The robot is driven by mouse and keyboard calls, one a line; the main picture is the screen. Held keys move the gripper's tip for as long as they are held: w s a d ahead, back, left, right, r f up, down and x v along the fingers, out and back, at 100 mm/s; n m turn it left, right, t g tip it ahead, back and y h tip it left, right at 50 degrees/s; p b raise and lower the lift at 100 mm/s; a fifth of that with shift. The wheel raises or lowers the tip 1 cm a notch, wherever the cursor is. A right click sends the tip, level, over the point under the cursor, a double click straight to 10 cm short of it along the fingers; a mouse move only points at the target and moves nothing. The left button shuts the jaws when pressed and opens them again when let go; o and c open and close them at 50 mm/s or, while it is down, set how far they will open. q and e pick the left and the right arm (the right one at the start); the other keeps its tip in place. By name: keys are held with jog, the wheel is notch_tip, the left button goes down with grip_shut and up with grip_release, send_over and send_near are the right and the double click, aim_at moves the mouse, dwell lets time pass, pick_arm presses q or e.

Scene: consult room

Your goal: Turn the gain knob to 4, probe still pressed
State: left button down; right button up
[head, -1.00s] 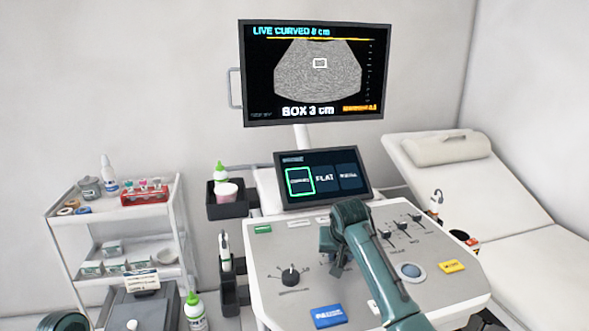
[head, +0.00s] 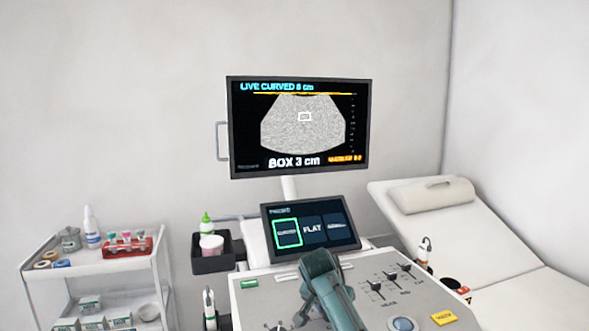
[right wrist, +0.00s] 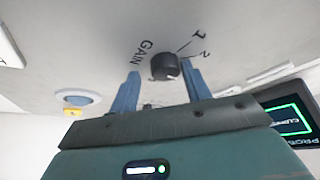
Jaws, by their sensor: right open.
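The gain knob (right wrist: 164,67) is dark and round, with the word GAIN and the numbers 1 and 2 beside it in the right wrist view. My right gripper (right wrist: 162,80) is open, with its two blue fingers apart on either side of the knob's near side; I cannot tell whether they touch it. In the head view my right gripper (head: 302,317) is low over the console (head: 262,302). No pressed probe shows, and my left gripper is out of view.
A touch panel (head: 311,228) with CURVED outlined in green stands behind the console. Sliders (head: 390,278) and a trackball (head: 403,325) lie right of my arm. A supply cart (head: 90,268) stands left, an examination couch (head: 480,240) right. Holders flank the console.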

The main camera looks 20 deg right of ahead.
jog(key=shift+w+a, duration=0.1)
jog(key=shift+a, duration=0.15)
dwell(0.3)
jog(key=shift+r, duration=1.05)
jog(key=n+y, duration=0.1)
jog(key=n, duration=0.1)
jog(key=n+t+y, duration=0.1)
jog(key=n, duration=0.2)
jog(key=shift+d+t, duration=0.2)
jog(key=shift+t, duration=0.1)
jog(key=n+y, duration=0.2)
jog(key=n, duration=0.2)
jog(key=shift+a, duration=0.1)
jog(key=shift+f, duration=0.1)
jog(key=shift+f, duration=1)
